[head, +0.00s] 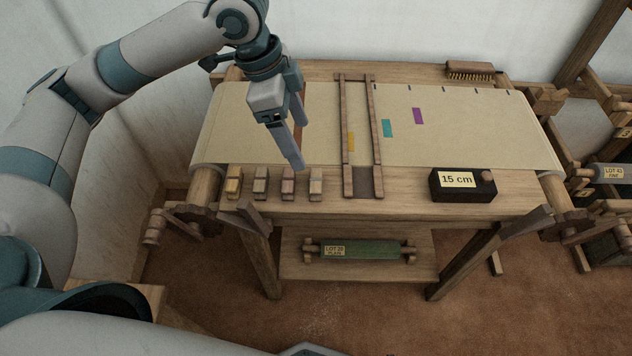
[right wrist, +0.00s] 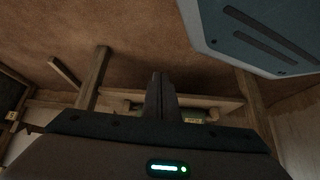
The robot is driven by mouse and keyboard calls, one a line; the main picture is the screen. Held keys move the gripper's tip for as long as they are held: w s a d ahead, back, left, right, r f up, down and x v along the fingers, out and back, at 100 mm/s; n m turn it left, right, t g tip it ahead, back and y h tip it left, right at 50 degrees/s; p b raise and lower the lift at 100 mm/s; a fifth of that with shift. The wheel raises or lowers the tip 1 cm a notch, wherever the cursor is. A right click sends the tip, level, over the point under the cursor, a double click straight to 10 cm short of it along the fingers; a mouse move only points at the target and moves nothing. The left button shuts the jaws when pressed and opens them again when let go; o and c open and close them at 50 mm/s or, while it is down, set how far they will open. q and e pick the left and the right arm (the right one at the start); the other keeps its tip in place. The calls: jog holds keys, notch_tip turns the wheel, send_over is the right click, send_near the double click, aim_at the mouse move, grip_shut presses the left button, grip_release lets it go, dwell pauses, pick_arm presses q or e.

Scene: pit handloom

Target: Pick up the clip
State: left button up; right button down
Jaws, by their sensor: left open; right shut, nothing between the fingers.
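Several small wooden clips stand in a row on the loom's front beam. From left to right they are a yellowish clip (head: 233,184), a second clip (head: 260,184), a reddish clip (head: 287,185) and a pale tan clip (head: 315,184). My left gripper (head: 299,146) is open and empty, pointing down over the left part of the cloth, behind the two right-hand clips. A gap to the clips seems to remain, but its height is hard to tell. My right gripper (right wrist: 160,95) is shut and empty in the right wrist view, low before the loom.
The loom carries cream cloth (head: 440,138) with coloured patches and a wooden frame (head: 376,150) across it. A black box marked 15 cm (head: 450,194) stands at the front right, a brush (head: 470,70) at the back. A green roll (head: 365,249) lies on the lower shelf.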

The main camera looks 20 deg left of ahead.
pick_arm(q)
send_over(316, 179)
jog(key=a, duration=0.1)
notch_tip(316, 179, down, 7)
jog(key=shift+s+a+f, duration=0.2)
jog(key=shift+s+f, duration=0.05)
jog(key=shift+s, duration=0.05)
pick_arm(e)
jog(key=shift+s+d+f+g, duration=0.15)
jog(key=shift+s+d+f, duration=0.1)
jog(key=shift+s, duration=0.25)
jog(key=shift+s+d+f+g, duration=0.15)
jog(key=shift+s+d+f, duration=0.1)
jog(key=shift+s, duration=0.2)
jog(key=shift+r, duration=0.1)
pick_arm(q)
jog(key=shift+d+f+p, duration=0.1)
jog(key=shift+f+p, duration=0.35)
jog(key=shift+f, duration=0.2)
jog(key=x, duration=0.3)
jog(key=shift+p, duration=0.3)
jog(key=shift+f, duration=0.45)
pick_arm(e)
jog(key=s, duration=0.1)
jog(key=s+d+f+g, duration=0.1)
jog(key=s, duration=0.1)
jog(key=shift+s+d+f, duration=0.1)
jog(key=shift+s+f, duration=0.05)
jog(key=shift+f, duration=0.05)
